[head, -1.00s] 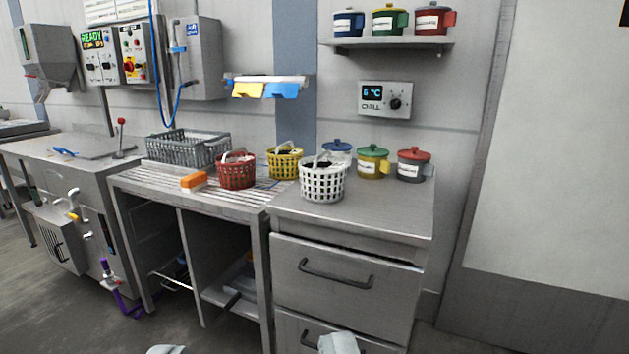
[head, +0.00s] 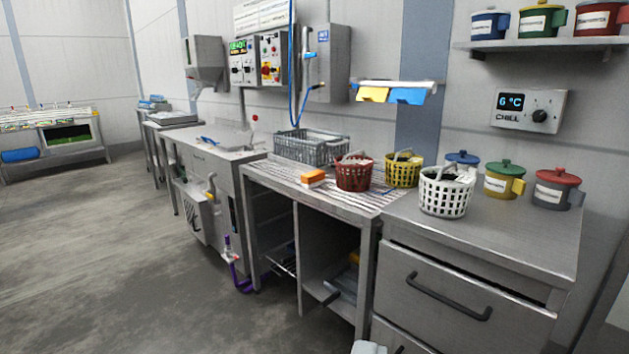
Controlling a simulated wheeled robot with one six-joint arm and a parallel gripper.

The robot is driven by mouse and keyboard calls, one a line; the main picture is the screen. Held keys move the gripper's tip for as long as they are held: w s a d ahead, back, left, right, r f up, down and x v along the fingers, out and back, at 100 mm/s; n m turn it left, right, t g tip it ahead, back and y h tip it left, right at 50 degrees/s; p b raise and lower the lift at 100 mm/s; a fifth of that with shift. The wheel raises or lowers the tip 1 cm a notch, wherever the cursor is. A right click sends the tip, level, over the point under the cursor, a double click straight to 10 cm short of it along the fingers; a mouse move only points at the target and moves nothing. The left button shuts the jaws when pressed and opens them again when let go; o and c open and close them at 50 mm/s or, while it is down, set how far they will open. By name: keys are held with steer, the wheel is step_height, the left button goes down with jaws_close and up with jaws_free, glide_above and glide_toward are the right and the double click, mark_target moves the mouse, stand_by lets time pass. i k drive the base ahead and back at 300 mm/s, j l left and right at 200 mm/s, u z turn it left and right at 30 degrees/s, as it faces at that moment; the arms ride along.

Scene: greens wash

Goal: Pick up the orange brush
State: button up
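The orange brush (head: 313,177) lies on the slatted drainboard of the steel bench. It is a small block with an orange top and a paler lower edge. It sits left of the dark red basket (head: 353,174) and in front of the grey crate. My gripper shows only as one pale fingertip (head: 370,348) at the bottom edge, with no second tip beside it. It is far in front of and below the brush, and nothing is seen in it.
A yellow basket (head: 403,171), a white basket (head: 442,194) and lidded pots (head: 504,181) stand to the right. The grey crate (head: 311,148) is behind the brush. A tap with purple hose (head: 233,266) juts out at the left. The floor (head: 110,260) at left is clear.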

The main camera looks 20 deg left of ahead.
mark_target(311, 180)
steer(key=i+j, duration=0.25)
steer(key=i, duration=0.2)
steer(key=i+j+u, duration=0.1)
steer(key=i, duration=0.35)
steer(key=i+j, duration=0.3)
steer(key=i, duration=0.2)
steer(key=i+j, duration=0.2)
steer(key=i, duration=0.25)
steer(key=i+j+u, duration=0.1)
steer(key=i, duration=0.35)
steer(key=j, duration=0.1)
